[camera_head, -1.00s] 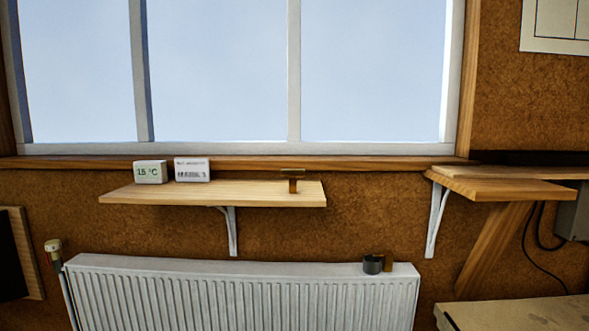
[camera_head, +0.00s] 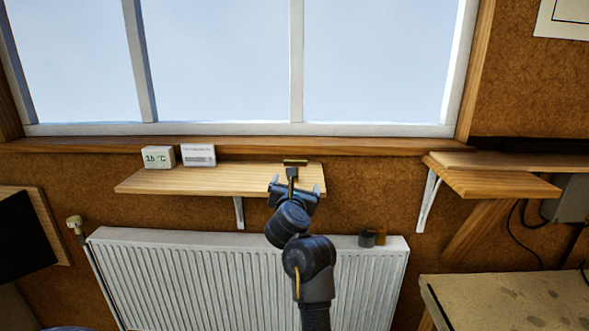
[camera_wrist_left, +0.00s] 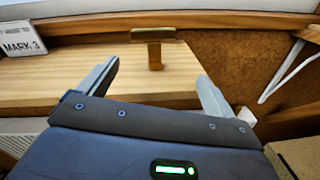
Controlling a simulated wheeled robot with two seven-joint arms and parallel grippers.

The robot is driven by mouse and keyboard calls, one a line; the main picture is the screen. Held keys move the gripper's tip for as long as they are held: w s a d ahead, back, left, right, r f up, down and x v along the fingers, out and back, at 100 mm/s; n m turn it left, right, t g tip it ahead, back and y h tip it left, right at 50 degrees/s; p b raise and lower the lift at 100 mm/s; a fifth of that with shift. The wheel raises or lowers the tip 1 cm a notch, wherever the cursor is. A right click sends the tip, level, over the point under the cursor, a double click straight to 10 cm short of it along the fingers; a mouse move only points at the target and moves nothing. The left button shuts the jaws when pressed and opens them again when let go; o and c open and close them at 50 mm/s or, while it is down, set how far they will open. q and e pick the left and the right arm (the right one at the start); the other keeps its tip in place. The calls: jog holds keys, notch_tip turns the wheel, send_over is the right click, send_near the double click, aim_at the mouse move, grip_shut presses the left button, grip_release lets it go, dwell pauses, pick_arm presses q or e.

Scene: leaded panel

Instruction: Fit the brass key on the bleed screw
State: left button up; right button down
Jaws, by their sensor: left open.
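The brass key (camera_head: 295,163) is T-shaped and stands upright near the right end of the wooden shelf (camera_head: 160,184), crossbar on top. My left gripper (camera_head: 294,186) is open and empty, just in front of the key. In the left wrist view the key (camera_wrist_left: 153,36) shows beyond and between the two spread fingers (camera_wrist_left: 157,72), apart from both. The bleed screw cannot be made out; a dark round cup (camera_head: 366,239) and a small brown block (camera_head: 380,237) sit at the radiator's top right. My right gripper is not in view.
The white radiator (camera_head: 190,285) is below the shelf. Another wooden shelf (camera_head: 500,184) and a worktop (camera_head: 510,300) are at the right. The shelf's middle is clear.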

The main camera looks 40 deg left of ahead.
aim_at(295, 164)
pick_arm(q)
jog(key=w+a+n, duration=0.1)
jog(key=w+a+r+n+p, duration=0.1)
jog(key=w+a, duration=0.1)
jog(key=w+a+r+n, duration=0.1)
jog(key=shift+w+a+r+y+p, duration=0.25)
jog(key=shift+w+a+y+p, duration=0.05)
jog(key=shift+w+y+p, duration=0.1)
jog(key=shift+w+r+p, duration=0.15)
jog(key=shift+r+p, duration=0.1)
jog(key=shift+p, duration=0.1)
jog(key=p+x, duration=0.3)
jog(key=x, duration=0.1)
jog(key=shift+w+a+f, duration=0.1)
jog(key=shift+w+a, duration=0.05)
jog(key=shift+w+a+f, duration=0.15)
jog(key=shift+w, duration=0.05)
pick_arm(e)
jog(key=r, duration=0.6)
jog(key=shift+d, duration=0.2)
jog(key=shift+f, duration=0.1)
